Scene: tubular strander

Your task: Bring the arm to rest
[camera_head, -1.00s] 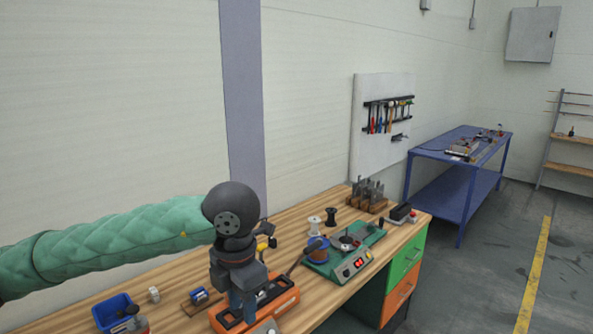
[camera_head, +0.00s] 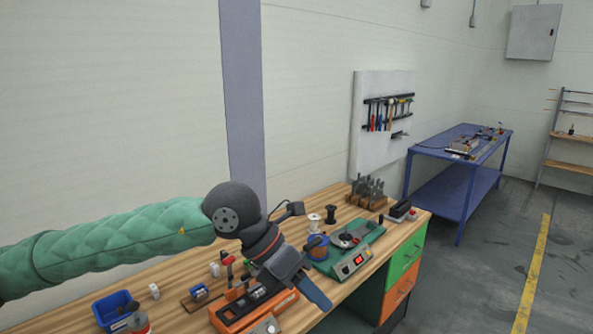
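My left arm (camera_head: 120,240), in a green quilted sleeve, comes in from the left over the wooden workbench (camera_head: 180,275). Its dark wrist (camera_head: 235,212) bends down to the right. The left gripper (camera_head: 316,294) points down and to the right, over the right end of the orange tray (camera_head: 228,318). I see its fingers almost edge-on, so the gap between them is hidden, and I see nothing held. My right gripper is not in view.
A green device (camera_head: 350,264) with a red display stands right of the gripper, with a blue spool (camera_head: 317,246) beside it. A blue bin (camera_head: 112,308) is at the left. Black-handled tools (camera_head: 368,190) stand at the back. A blue table (camera_head: 455,190) is farther off.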

